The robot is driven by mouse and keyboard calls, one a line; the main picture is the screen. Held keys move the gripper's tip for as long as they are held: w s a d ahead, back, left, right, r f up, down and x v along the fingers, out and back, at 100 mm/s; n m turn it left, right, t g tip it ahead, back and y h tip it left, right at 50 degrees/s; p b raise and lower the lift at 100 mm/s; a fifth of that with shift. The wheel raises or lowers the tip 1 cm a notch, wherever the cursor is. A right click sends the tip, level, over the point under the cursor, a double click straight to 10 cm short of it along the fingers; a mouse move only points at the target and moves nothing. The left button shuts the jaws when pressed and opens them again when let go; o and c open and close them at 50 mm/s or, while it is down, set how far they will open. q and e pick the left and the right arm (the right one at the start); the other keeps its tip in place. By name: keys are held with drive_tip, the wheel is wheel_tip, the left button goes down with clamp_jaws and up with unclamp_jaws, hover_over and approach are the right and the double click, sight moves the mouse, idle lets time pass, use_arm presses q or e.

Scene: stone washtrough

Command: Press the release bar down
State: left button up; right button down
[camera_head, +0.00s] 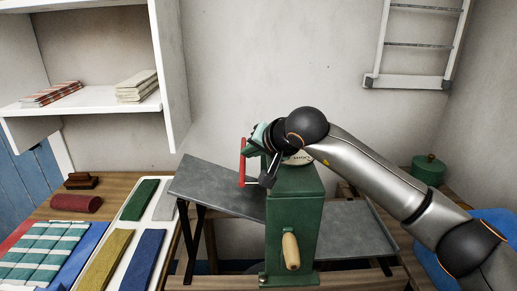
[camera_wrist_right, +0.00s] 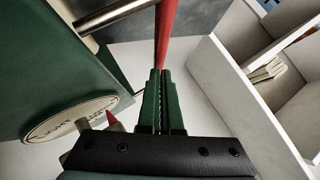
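The red release bar (camera_head: 242,163) is at the left side of the green wringer housing (camera_head: 292,215), above a grey sloping board. My right gripper (camera_head: 257,136) is at the bar's upper end in the head view, partly hidden by its own wrist. In the right wrist view, its green fingers (camera_wrist_right: 158,98) are together with only a thin gap. The red bar (camera_wrist_right: 166,35) runs up from just beyond the fingertips; whether they touch it I cannot tell. My left gripper is not in view.
A round dial (camera_wrist_right: 70,118) with a red pointer sits on the housing's top. A wooden crank handle (camera_head: 291,251) is on its front. Grey boards (camera_head: 220,187) extend on both sides. Folded cloths (camera_head: 45,247) lie at left; a green lidded pot (camera_head: 428,170) stands at right.

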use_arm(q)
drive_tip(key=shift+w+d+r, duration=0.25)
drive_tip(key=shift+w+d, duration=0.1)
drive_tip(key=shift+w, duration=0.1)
use_arm(e)
drive_tip(key=shift+a+f, duration=0.1)
drive_tip(key=shift+a, duration=0.1)
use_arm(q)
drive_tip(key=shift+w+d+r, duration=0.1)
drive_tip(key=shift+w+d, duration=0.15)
use_arm(e)
drive_tip(key=w+r+v, duration=0.2)
drive_tip(key=v, duration=1)
drive_tip(key=shift+s+r, duration=0.35)
drive_tip(key=shift+r, duration=0.15)
